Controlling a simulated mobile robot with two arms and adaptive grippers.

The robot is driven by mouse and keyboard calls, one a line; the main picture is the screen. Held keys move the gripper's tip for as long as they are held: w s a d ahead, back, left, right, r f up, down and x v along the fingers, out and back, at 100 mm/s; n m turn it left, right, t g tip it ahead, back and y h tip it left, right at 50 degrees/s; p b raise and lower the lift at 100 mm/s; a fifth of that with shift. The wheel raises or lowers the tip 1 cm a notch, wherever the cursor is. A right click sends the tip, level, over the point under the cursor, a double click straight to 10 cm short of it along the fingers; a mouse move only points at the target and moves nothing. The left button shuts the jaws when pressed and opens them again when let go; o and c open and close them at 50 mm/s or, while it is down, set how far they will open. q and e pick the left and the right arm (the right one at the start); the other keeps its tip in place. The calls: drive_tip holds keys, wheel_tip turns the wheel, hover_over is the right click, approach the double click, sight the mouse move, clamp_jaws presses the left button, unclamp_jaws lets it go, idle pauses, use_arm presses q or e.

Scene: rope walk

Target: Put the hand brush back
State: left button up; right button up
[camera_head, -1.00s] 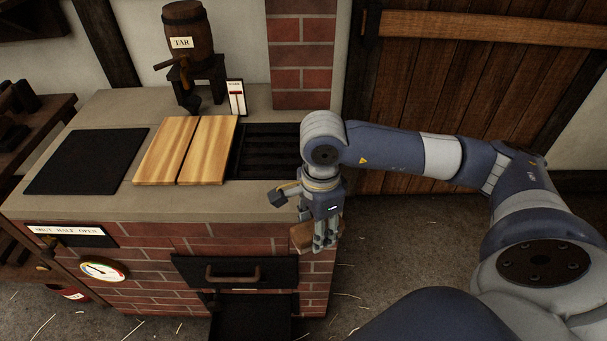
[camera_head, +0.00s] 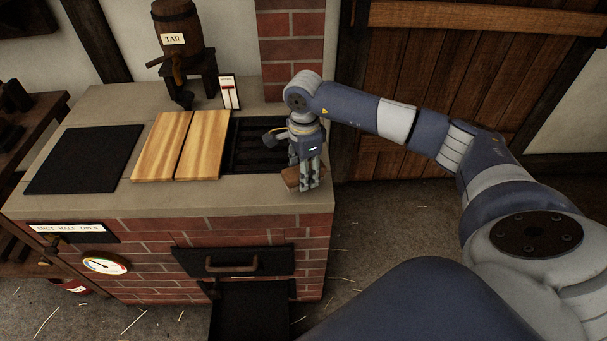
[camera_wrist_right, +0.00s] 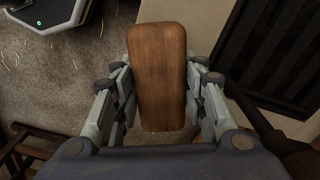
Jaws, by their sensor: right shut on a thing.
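The hand brush (camera_head: 291,178) shows as a brown wooden block in the head view. My right gripper (camera_head: 304,184) is shut on it, at the right front corner of the brick stove's top. In the right wrist view the brush's wooden back (camera_wrist_right: 160,75) lies lengthwise between the two fingers of the gripper (camera_wrist_right: 160,110). The brush's underside is hidden, and I cannot tell whether it touches the stove top. My left gripper is not in view.
The brick stove (camera_head: 150,202) has a black plate (camera_head: 85,158), two light wooden boards (camera_head: 182,146) and a dark slatted opening (camera_head: 255,145) on top. A tar barrel (camera_head: 178,25) stands behind. An open black hatch (camera_head: 250,312) juts out low in front. A wooden door (camera_head: 440,80) is at right.

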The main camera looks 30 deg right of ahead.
drive_tip(key=shift+w+d, duration=0.2)
drive_tip(key=shift+w, duration=0.2)
wheel_tip(320, 180, down, 3)
drive_tip(key=shift+w+r+p, duration=0.1)
drive_tip(key=shift+p, duration=0.7)
drive_tip(key=shift+d+f, duration=0.1)
drive_tip(key=shift+f, duration=0.25)
drive_tip(key=shift+f+b, duration=0.2)
drive_tip(key=shift+b, duration=0.1)
drive_tip(key=o, duration=1)
drive_tip(key=shift+r, duration=0.15)
